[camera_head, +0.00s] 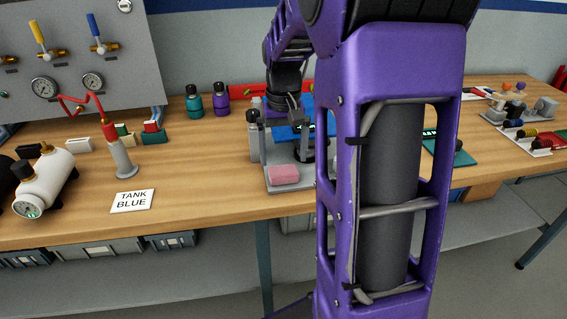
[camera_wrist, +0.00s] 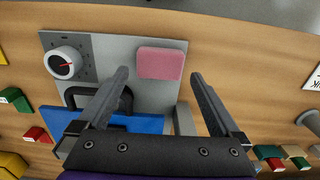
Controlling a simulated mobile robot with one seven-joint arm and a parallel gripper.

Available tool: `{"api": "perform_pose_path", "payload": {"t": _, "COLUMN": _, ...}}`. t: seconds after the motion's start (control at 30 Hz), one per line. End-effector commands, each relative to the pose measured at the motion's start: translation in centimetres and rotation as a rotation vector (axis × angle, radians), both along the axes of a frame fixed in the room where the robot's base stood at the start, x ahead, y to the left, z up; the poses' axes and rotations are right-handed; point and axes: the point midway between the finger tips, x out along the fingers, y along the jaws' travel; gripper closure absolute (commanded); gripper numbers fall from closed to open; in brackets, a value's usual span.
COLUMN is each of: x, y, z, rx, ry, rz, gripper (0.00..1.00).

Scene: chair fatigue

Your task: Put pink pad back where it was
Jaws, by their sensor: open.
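The pink pad (camera_head: 284,174) is a small block with rounded corners. It lies on the front part of a light grey plate (camera_head: 302,183) on the wooden bench. In the wrist view the pink pad (camera_wrist: 161,63) lies at the plate's edge, ahead of my fingertips. My gripper (camera_wrist: 160,78) is open and empty, with its two fingers apart above the plate. The pad shows between and beyond the fingertips. In the head view my purple arm covers the right part of the plate and much of my gripper.
The plate carries a dial (camera_wrist: 65,62), a dark curved part (camera_wrist: 100,96) and a blue panel (camera_wrist: 128,122). Left on the bench are a "TANK BLUE" card (camera_head: 132,201), a grey stand with a red top (camera_head: 120,157) and a white tank (camera_head: 45,182). The wood before the card is clear.

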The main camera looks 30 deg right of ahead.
Motion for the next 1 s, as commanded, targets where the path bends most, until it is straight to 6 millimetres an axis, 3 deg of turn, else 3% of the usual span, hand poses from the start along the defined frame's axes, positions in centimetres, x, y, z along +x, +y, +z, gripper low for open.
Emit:
{"api": "perform_pose_path", "payload": {"t": 0.03, "x": 0.1, "y": 0.0, "z": 1.6, "rx": -0.001, "ry": -0.005, "rz": 0.001, "gripper": 0.00}}
{"api": "perform_pose_path", "payload": {"t": 0.2, "x": 0.1, "y": 0.0, "z": 4.9, "rx": -0.001, "ry": -0.003, "rz": 0.001, "gripper": 0.00}}
{"api": "perform_pose_path", "payload": {"t": 0.4, "x": 0.1, "y": -0.1, "z": 7.1, "rx": 0.000, "ry": -0.001, "rz": 0.000, "gripper": 0.00}}
{"api": "perform_pose_path", "payload": {"t": 1.0, "x": 0.1, "y": 0.0, "z": 7.5, "rx": 0.000, "ry": -0.002, "rz": 0.000, "gripper": 0.00}}
